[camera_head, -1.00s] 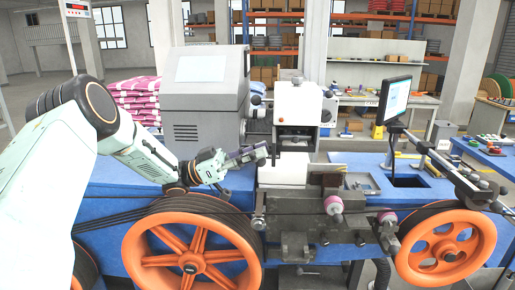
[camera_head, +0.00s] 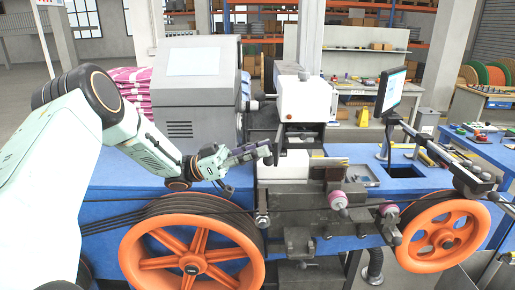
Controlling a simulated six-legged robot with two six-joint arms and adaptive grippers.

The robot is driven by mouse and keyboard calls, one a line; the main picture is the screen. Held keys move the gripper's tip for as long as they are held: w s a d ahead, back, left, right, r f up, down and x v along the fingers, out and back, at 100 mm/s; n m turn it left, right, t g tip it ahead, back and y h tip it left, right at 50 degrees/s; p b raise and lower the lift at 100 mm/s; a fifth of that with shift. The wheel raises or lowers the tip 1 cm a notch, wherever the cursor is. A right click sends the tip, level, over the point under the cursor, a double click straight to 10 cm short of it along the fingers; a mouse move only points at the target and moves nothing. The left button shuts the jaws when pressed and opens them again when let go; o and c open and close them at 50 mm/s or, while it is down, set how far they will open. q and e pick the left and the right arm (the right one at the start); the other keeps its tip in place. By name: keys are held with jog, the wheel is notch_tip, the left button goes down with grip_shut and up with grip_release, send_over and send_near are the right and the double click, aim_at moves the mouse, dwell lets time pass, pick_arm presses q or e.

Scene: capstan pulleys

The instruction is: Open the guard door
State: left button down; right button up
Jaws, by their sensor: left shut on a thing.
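My left arm comes in from the left, and its gripper (camera_head: 267,152) is at the left side of the machine's white housing (camera_head: 305,101). It is shut on a small dark upright part, which looks like the guard door's handle; the fingers hide most of it. A white panel (camera_head: 288,166) beneath the housing, just right of the fingertips, looks like the guard door. I cannot tell clearly how far it stands open. My right gripper is not in view.
A grey cabinet (camera_head: 197,95) stands behind the left gripper. Orange pulleys (camera_head: 192,258) and (camera_head: 443,236) with dark belts are at the machine's front. A monitor (camera_head: 392,91) stands to the right. The blue machine bed (camera_head: 130,170) lies under my forearm.

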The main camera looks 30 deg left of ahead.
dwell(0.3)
pick_arm(q)
jog(key=c, duration=1.2)
grip_release()
jog(key=shift+w+d, duration=0.1)
jog(key=shift+d, duration=0.05)
jog(key=v, duration=1.2)
